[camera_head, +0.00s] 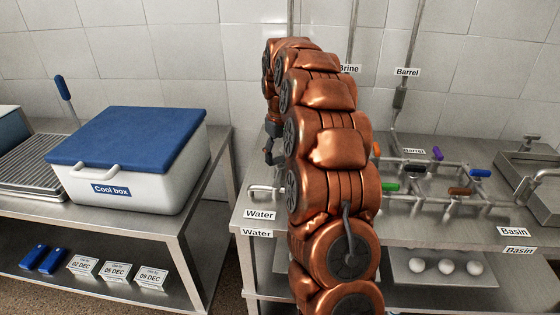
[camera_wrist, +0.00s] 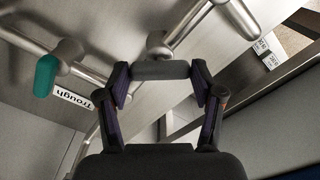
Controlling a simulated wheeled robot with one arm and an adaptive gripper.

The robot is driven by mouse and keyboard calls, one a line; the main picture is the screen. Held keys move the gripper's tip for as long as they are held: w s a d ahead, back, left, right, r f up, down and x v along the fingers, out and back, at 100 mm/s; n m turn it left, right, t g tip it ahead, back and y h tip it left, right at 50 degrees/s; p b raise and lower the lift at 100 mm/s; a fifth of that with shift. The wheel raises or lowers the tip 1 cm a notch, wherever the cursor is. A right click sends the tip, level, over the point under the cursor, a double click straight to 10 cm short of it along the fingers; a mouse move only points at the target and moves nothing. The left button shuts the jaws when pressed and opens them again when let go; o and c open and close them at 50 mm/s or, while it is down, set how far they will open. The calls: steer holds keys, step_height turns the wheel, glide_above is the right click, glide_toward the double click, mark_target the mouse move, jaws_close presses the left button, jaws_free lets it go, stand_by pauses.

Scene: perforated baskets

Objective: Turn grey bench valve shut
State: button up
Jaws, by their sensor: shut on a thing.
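In the wrist view, a dark grey bar-shaped handle (camera_wrist: 160,70), apparently the grey valve's, lies crosswise between my fingertips. My gripper (camera_wrist: 163,76) is shut on it, one finger at each end. A metal pipe joint (camera_wrist: 158,45) shows just beyond the handle. In the head view my arm hides most of this spot; only part of my gripper (camera_head: 273,146) shows at the arm's left, above the bench's left end. The grey handle cannot be made out there.
A teal valve handle (camera_wrist: 45,75) sits on the pipe beside a "Trough" label (camera_wrist: 73,97). Green (camera_head: 390,187), brown (camera_head: 460,191) and purple (camera_head: 437,153) handles stand on pipework right of my arm. A cool box (camera_head: 130,165) stands on the left table.

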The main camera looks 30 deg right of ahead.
mark_target(280, 156)
steer(key=m+b, duration=0.2)
steer(key=m, duration=0.1)
steer(key=shift+w+f+m, duration=0.1)
steer(key=shift+m, duration=0.3)
steer(key=m+b, duration=0.1)
steer(key=m, duration=0.3)
steer(key=shift+b, duration=0.4)
steer(key=shift+m, duration=0.3)
steer(key=o, duration=1.1)
steer(key=shift+o, duration=0.2)
steer(key=shift+r, duration=3.85)
